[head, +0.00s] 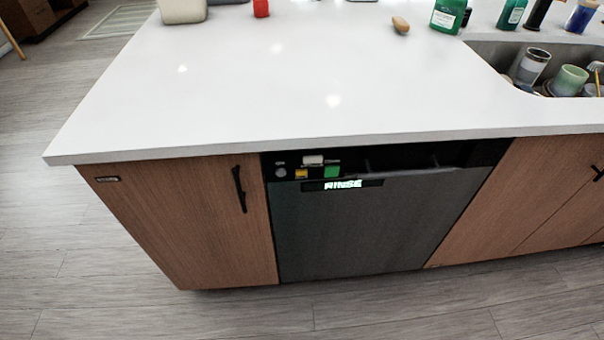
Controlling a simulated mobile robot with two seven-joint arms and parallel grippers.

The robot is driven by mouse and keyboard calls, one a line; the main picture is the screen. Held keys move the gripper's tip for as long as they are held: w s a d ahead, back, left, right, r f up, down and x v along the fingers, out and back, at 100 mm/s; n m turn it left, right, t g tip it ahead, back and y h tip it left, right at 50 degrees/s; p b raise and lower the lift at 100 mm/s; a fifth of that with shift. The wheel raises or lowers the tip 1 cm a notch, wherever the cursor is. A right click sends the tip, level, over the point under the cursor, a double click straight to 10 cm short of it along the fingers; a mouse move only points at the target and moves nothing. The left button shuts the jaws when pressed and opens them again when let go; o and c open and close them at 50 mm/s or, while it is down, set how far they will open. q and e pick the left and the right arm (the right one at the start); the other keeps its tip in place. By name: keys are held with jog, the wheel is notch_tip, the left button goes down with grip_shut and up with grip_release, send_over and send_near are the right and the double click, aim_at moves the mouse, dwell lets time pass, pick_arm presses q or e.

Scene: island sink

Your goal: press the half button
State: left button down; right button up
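A dark grey dishwasher (360,230) is built in under the white island counter. Its black control strip runs along the top of its front, just below the counter edge. On the strip's left part sit a round grey button (280,172), a white button (313,160), a yellow button (301,174) and a green button (331,172). Their labels are too small to read, so I cannot tell which one is the half button. A lit display (343,185) below them reads "RINSE". Neither of my grippers is in view.
The white countertop (240,90) overhangs the control strip. A wooden cabinet (180,220) with a black handle (239,189) stands left of the dishwasher. A sink (490,52) with cups is at the right. The floor (390,312) in front is clear.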

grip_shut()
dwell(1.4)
